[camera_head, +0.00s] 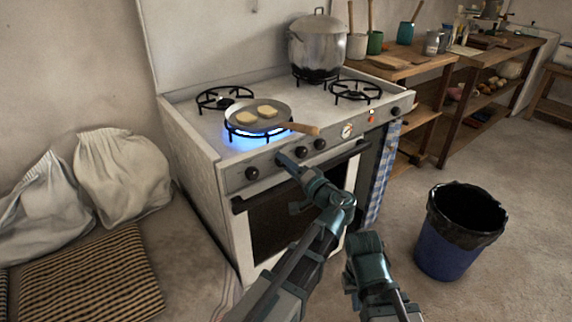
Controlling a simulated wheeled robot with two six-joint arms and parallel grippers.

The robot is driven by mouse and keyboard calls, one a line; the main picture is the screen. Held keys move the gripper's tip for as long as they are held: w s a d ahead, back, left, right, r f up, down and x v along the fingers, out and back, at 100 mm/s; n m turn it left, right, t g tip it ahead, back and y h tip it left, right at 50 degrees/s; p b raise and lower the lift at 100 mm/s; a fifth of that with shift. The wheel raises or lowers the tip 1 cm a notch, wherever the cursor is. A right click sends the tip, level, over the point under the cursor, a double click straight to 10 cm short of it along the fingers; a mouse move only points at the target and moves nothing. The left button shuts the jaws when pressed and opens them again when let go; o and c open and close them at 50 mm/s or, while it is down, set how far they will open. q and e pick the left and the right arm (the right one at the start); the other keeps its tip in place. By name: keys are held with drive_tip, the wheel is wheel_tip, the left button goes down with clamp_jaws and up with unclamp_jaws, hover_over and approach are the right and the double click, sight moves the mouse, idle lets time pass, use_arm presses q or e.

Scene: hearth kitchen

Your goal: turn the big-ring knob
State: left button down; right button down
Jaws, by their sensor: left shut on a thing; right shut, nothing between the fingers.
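The white stove has a grey front panel (235,180) with a row of dark round knobs. One knob (251,173) is at the left end, two more (300,152) (319,144) are right of my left gripper, and another (396,111) is at the far right. My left gripper (283,160) is at the panel, shut on a knob that its fingers hide. I cannot read which ring that knob serves. Blue flame (238,132) burns at the front-left ring under a frying pan (275,124). My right gripper (365,244) is shut and empty, low in front of the stove.
The pan holds two pale slices, and its wooden handle (305,129) points right over the front edge. A large pot (318,48) stands on a back ring. The oven door handle (300,178) runs below the knobs. A blue bin (447,247) stands right of my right arm.

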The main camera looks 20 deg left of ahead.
idle(0.5)
use_arm(q)
drive_tip(key=shift+c, duration=1.8)
unclamp_jaws()
drive_tip(key=shift+s, duration=0.1)
